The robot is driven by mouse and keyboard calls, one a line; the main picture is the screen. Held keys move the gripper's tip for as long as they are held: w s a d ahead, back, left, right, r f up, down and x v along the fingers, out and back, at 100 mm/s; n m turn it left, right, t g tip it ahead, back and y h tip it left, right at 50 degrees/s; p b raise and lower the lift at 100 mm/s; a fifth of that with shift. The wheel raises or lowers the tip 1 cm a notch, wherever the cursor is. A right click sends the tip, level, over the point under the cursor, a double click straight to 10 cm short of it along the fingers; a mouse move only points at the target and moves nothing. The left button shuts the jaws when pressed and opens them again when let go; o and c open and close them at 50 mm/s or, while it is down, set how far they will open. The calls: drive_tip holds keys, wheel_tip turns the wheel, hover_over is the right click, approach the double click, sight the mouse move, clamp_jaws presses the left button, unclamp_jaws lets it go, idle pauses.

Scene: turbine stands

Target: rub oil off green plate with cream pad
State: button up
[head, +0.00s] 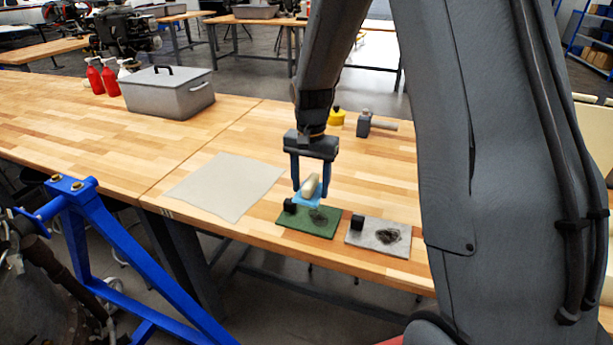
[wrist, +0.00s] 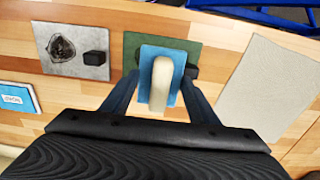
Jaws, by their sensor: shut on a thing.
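My gripper (head: 311,188) is shut on a pad with a rounded cream handle (head: 309,184) and a flat blue base (head: 304,201). The wrist view also shows the cream handle (wrist: 161,82) between the fingers, over the blue base (wrist: 147,60). The pad is over the back part of the green plate (head: 296,224). I cannot tell whether it touches the plate. A dark smear (head: 319,217) shows on the plate in front of the pad, and a black block (head: 290,206) stands at its left. In the wrist view the pad hides much of the green plate (wrist: 185,47).
A grey plate (head: 362,239) with a dark smear and black block lies right of the green one. A pale cloth (head: 225,185) lies left. A hammer-like tool (head: 374,125), yellow item (head: 337,116) and grey toolbox (head: 168,92) are farther back. A blue stand (head: 120,250) is before the bench.

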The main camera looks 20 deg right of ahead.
sight(330, 221)
drive_tip(key=shift+f+b, duration=2.25)
drive_tip(key=shift+f, duration=0.7)
drive_tip(key=shift+f+b, duration=0.45)
drive_tip(key=shift+f, duration=0.6)
drive_tip(key=shift+s+d, duration=0.15)
drive_tip(key=shift+s+d+r+p, duration=0.15)
drive_tip(key=shift+s+d+p, duration=0.55)
drive_tip(key=shift+d, duration=0.3)
drive_tip(key=shift+s+d+p, duration=0.3)
drive_tip(key=shift+s+d, duration=0.25)
drive_tip(key=shift+d, duration=0.15)
drive_tip(key=shift+s+d+p, duration=0.25)
drive_tip(key=shift+s+d, duration=0.25)
drive_tip(key=shift+d, duration=0.2)
drive_tip(key=shift+w+a, duration=0.1)
